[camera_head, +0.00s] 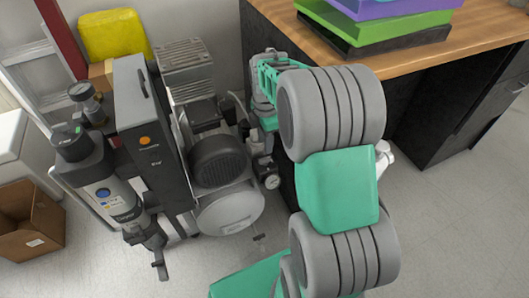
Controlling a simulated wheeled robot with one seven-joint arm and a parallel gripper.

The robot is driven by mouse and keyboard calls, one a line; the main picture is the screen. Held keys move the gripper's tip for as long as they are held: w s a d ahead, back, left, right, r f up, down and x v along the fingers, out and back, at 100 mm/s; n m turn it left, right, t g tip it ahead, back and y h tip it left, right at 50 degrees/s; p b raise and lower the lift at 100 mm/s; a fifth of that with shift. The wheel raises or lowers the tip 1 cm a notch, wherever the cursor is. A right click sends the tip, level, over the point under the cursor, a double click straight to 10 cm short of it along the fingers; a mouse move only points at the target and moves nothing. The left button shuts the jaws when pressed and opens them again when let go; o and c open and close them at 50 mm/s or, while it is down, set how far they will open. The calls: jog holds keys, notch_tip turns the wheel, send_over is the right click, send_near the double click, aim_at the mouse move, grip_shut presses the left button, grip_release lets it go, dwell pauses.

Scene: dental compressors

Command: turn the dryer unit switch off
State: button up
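The dryer unit appears to be the tall dark grey cabinet (148,150) left of centre. Its front carries a round orange part (145,141), which may be the switch; its setting is too small to read. My green and grey arm rises at the right of the compressor group. Its far end (268,85) is close to the wall, right of the compressor and apart from the orange part. I cannot make out the fingertips, which are hidden or too small, nor whether anything is held.
A compressor with a silver tank (230,208) stands right of the cabinet, a filter canister (110,195) left of it. A wooden-topped counter (400,62) holds stacked boxes (390,25). A yellow container (113,35) is behind; a cardboard box (30,222) lies left. Front floor is largely clear.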

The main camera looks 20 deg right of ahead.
aim_at(265, 159)
notch_tip(265, 159, down, 8)
jog(key=b, duration=0.3)
jog(key=shift+r, duration=0.2)
jog(key=shift+c, duration=0.3)
grip_shut()
jog(key=shift+r, duration=0.1)
